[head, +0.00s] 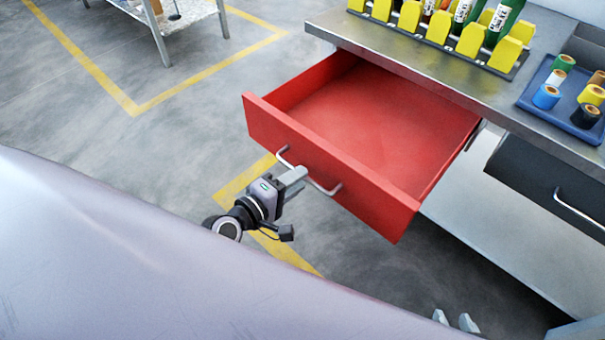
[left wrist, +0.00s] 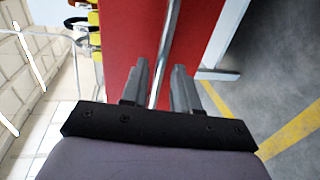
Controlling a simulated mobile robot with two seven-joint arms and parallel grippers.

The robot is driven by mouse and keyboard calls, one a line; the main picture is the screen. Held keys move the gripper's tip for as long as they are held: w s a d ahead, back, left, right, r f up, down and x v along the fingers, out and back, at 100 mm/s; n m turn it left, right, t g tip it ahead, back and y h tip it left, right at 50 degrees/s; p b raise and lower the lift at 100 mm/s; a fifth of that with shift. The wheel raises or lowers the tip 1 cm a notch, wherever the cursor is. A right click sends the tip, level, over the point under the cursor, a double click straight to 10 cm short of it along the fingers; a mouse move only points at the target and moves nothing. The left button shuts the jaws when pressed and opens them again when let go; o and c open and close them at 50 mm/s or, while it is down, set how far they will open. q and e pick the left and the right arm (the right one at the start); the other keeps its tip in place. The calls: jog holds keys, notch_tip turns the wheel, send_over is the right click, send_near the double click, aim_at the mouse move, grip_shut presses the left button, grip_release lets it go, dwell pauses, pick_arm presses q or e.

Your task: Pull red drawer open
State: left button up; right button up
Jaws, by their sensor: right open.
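The red drawer (head: 375,105) is pulled well out from under the workbench, and its inside looks empty. Its front carries a curved metal handle (head: 326,188). In the head view my left gripper (head: 297,178) is at this handle. In the left wrist view the handle bar (left wrist: 169,35) runs between the two close-set fingers of my left gripper (left wrist: 160,78), against the red drawer front (left wrist: 120,45). The exact contact is hard to see. The fingertips of my right gripper (head: 455,321) show at the bottom edge, apart and empty, below the bench.
The workbench top (head: 400,50) holds a yellow rack (head: 437,27) with bottles and a blue tray (head: 532,98) with colored tape rolls. A dark closed drawer (head: 540,175) is to the right. Open floor with yellow lines lies left of the red drawer.

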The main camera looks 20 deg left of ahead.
pick_arm(q)
jog(key=shift+v, duration=2.1)
jog(key=s+r+m+g+y+p, duration=0.2)
jog(key=s+m+g+y+p, duration=0.1)
jog(key=s+m+p, duration=0.8)
jog(key=m+g, duration=0.1)
jog(key=m, duration=0.4)
jog(key=shift+s+r+p, duration=0.3)
jog(key=shift+r, duration=0.1)
